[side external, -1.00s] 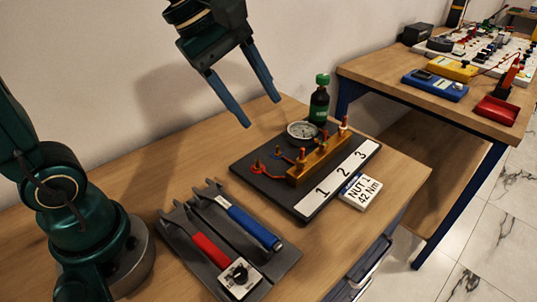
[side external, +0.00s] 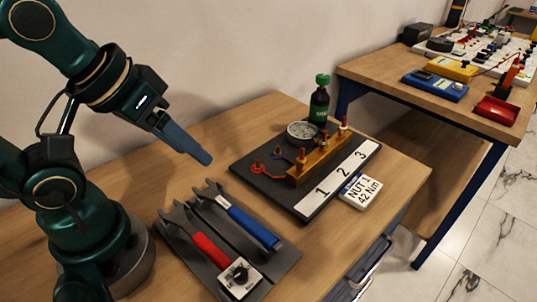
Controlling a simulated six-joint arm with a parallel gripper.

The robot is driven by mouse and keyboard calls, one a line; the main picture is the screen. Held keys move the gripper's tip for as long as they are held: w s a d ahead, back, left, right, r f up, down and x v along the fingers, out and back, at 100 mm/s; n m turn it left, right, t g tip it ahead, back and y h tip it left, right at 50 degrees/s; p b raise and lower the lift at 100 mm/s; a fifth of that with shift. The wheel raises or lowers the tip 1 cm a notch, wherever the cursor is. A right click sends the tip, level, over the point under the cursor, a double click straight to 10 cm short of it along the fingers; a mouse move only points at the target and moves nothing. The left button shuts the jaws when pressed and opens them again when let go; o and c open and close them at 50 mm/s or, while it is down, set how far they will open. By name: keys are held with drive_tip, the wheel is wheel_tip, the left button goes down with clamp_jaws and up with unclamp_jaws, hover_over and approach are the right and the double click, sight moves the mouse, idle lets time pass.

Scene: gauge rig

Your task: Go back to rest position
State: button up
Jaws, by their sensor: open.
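My gripper (side external: 208,160) is over the wooden bench (side external: 150,176), left of the gauge rig and behind the wrench holder. Its fingers point down to the right, and nothing shows between them. In this view one finger largely covers the other. The gauge rig's black base (side external: 240,168) carries a brass block (side external: 318,163) with several studs, a round dial gauge (side external: 301,131) and a white strip numbered 1, 2, 3 (side external: 343,173).
A dark holder (side external: 284,262) carries a red-handled wrench (side external: 208,250) and a blue-handled wrench (side external: 252,227) in front of my gripper. A green-capped bottle (side external: 319,104) and a "NUT 1 42 Nm" display (side external: 361,192) stand by the rig. A second bench (side external: 400,85) holds meters.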

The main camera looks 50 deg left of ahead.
drive_tip(key=shift+s+a+f+m, duration=0.1)
drive_tip(key=shift+s+f+m, duration=0.1)
drive_tip(key=shift+f+m, duration=0.3)
drive_tip(key=shift+r, duration=0.2)
drive_tip(key=shift+a+m, duration=0.1)
drive_tip(key=shift+m, duration=0.6)
